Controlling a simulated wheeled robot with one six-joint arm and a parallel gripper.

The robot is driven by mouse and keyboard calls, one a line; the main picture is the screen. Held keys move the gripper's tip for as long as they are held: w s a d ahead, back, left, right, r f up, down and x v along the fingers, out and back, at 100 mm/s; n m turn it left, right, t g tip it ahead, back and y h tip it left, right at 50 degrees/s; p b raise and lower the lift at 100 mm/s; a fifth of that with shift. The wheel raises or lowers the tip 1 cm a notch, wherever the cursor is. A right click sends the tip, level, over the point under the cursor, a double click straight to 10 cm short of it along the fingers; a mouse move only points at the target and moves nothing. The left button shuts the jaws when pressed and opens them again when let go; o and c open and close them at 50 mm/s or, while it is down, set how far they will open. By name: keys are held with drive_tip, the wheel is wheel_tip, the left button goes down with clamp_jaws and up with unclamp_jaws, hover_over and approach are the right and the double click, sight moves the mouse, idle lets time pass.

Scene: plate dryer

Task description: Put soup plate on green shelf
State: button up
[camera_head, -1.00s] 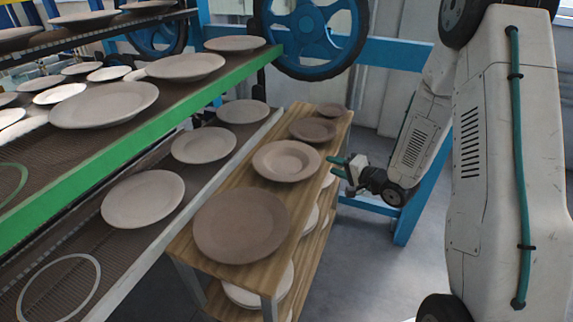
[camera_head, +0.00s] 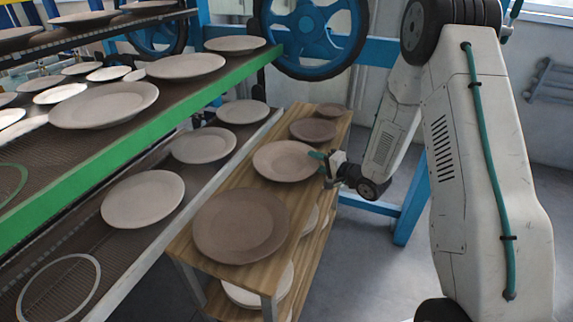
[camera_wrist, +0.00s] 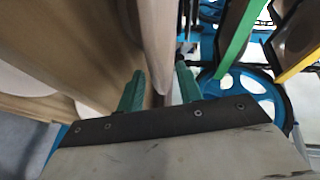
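I see a gap, so the grip is not closed; contact is unclear. The green shelf (camera_head: 135,142) is at the left, above the cart, with several plates along it. An empty green ring (camera_head: 25,180) marks its near end.
The wooden cart (camera_head: 215,191) also holds a large brown plate (camera_head: 240,225) in front and smaller ones (camera_head: 313,130) behind. A lower grey-edged rack (camera_head: 190,213) with plates lies between cart and green shelf. A blue wheel (camera_head: 312,35) and frame stand behind.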

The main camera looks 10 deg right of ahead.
clamp_jaws()
drive_tip(key=shift+r, duration=0.1)
